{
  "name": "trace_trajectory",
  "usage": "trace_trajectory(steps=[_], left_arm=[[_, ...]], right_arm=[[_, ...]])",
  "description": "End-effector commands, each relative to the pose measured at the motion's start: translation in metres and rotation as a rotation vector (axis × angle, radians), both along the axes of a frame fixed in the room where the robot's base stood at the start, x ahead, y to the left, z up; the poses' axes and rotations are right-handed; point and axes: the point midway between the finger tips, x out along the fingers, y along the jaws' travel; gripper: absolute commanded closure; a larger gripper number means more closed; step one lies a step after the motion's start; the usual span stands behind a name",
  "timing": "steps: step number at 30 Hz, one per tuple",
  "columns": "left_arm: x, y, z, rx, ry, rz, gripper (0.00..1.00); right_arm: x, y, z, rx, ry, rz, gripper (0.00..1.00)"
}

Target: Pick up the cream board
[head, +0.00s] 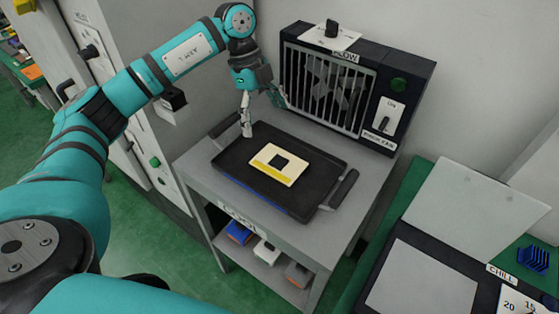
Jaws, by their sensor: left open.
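The cream board (292,159) lies flat in the black tray (237,166). It has a dark square in its middle and a yellow strip along its near edge. My left gripper (262,120) is above the tray's far left part, behind and left of the board, and apart from it. Its fingers are spread and empty. One finger points down towards the tray, the other reaches right towards the fan grille. My right gripper is not in view.
The tray stands on a grey cart (205,162) with several items on its lower shelf. A black fan unit (385,88) stands close behind the tray. A dark station (418,276) marked CHILL with an open lid (475,215) is at the right. A grey cabinet is at the left.

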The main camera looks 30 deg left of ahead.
Motion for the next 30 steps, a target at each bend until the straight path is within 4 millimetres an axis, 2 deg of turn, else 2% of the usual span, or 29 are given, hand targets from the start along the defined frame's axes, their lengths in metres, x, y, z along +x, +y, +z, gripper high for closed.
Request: trace_trajectory(steps=[3, 9, 17, 25, 30], left_arm=[[-0.002, -0.009, -0.025, -0.002, 0.003, -0.004, 0.00], [-0.003, -0.020, -0.060, -0.003, 0.001, -0.004, 0.00], [-0.005, -0.026, -0.079, -0.003, 0.000, -0.005, 0.00], [-0.010, -0.036, -0.115, -0.004, 0.001, -0.004, 0.00], [-0.009, -0.039, -0.124, -0.004, -0.002, -0.004, 0.00]], right_arm=[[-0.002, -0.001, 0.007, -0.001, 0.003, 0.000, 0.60], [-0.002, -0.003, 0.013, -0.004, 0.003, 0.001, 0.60], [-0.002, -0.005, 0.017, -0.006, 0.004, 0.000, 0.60], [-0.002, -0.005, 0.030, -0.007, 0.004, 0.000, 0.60], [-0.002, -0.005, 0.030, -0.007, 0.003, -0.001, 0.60]])
